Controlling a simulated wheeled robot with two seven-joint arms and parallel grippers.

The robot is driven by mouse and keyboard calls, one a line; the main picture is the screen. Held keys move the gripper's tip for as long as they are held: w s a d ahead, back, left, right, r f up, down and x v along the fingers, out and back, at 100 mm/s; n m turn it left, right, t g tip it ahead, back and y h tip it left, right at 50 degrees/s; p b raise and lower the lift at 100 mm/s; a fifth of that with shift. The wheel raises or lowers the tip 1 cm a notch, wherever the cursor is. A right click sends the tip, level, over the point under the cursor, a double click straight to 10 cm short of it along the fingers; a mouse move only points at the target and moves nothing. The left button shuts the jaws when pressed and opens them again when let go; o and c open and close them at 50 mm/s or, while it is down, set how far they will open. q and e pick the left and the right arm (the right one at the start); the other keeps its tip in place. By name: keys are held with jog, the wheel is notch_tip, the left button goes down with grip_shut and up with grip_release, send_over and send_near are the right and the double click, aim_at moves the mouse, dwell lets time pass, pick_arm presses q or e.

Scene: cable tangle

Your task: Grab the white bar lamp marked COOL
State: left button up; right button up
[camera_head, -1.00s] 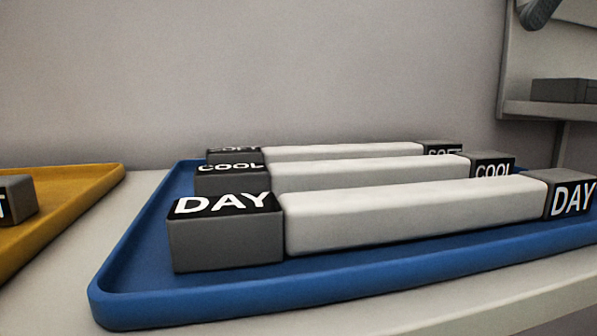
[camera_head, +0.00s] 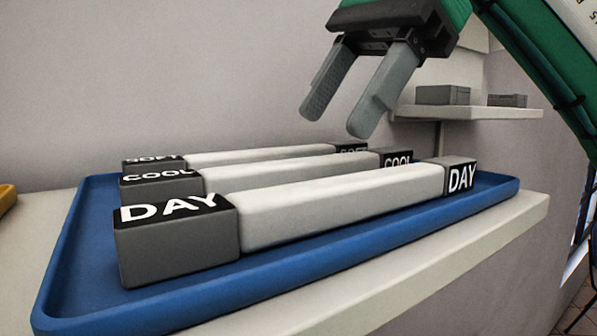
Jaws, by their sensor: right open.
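The white bar lamp marked COOL (camera_head: 290,171) has dark end blocks lettered COOL. It lies in the blue tray (camera_head: 75,279), between the DAY lamp (camera_head: 340,207) in front and the SOFT lamp (camera_head: 262,154) behind. The DAY lamp hides part of its lower side. My right gripper (camera_head: 334,115) is open and empty. It hangs in the air above the right part of the lamps, fingers pointing down and to the left, apart from them. My left gripper is out of view.
The tray rests on a pale shelf (camera_head: 500,232) whose front edge runs along the lower right. A wall shelf (camera_head: 470,113) with grey boxes (camera_head: 443,95) stands behind at right. A yellow tray (camera_head: 6,197) shows at the left edge.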

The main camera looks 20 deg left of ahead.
aim_at(304, 158)
jog(key=shift+a+f, duration=0.15)
jog(key=shift+f, duration=0.05)
jog(key=p+x, duration=0.1)
jog(key=x, duration=0.2)
jog(key=shift+a+f+p, duration=0.1)
jog(key=shift+a+p, duration=0.1)
jog(key=shift+p, duration=0.1)
jog(key=shift+s+a+f, duration=0.2)
jog(key=shift+a+f, duration=0.1)
jog(key=shift+f, duration=0.15)
jog(key=shift+d, duration=0.1)
jog(key=shift+c, duration=0.8)
jog(key=c, duration=1)
